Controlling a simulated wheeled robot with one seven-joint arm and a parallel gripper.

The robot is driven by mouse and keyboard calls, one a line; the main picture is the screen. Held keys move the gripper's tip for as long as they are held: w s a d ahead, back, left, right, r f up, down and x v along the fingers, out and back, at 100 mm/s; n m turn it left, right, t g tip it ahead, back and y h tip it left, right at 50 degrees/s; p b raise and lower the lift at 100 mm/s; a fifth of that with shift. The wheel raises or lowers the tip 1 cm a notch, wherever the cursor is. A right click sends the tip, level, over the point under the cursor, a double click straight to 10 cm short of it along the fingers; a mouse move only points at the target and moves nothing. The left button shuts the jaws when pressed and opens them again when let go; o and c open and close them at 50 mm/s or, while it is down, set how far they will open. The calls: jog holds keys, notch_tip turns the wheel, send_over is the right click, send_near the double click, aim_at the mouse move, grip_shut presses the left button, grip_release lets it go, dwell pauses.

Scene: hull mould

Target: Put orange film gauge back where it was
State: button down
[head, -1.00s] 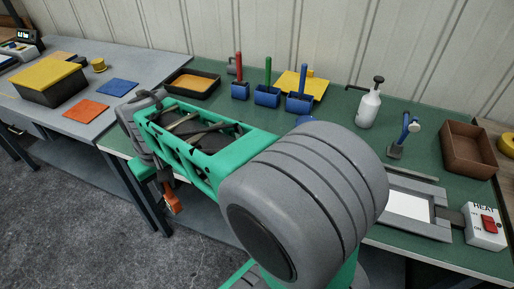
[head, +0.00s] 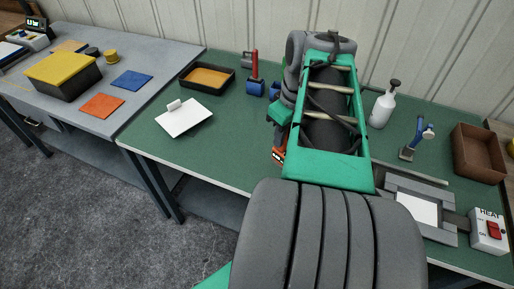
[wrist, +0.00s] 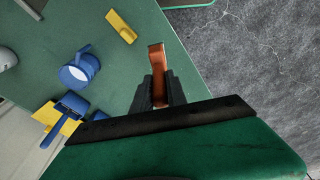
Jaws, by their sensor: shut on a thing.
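The orange film gauge (wrist: 156,62) is held upright between the two dark fingers of my gripper (wrist: 159,88) in the wrist view. Its lower part is hidden between the fingers. In the head view a small part of the orange gauge (head: 278,157) shows at the left of my arm, over the green table. My gripper is shut on it. A yellow gauge-like piece (wrist: 121,26) lies on the green table ahead of the gripper in the wrist view; my arm hides it in the head view.
A blue ring-shaped thing (wrist: 80,70) and a blue holder (wrist: 70,106) by a yellow board (wrist: 45,116) are left of the gripper. A white plate (head: 184,117), black tray (head: 207,78), white bottle (head: 383,106) and heater box (head: 488,230) stand around. Green table (head: 215,150) is clear front left.

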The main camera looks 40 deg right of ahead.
jog(key=w+d+f+p, duration=0.1)
jog(key=w+f+p, duration=0.3)
jog(key=w+f, duration=0.8)
jog(key=shift+w+f, duration=0.25)
jog(key=shift+w, duration=0.05)
jog(key=shift+d, duration=0.1)
jog(key=shift+f, duration=0.25)
jog(key=c, duration=1.3)
grip_release()
jog(key=shift+r, duration=0.1)
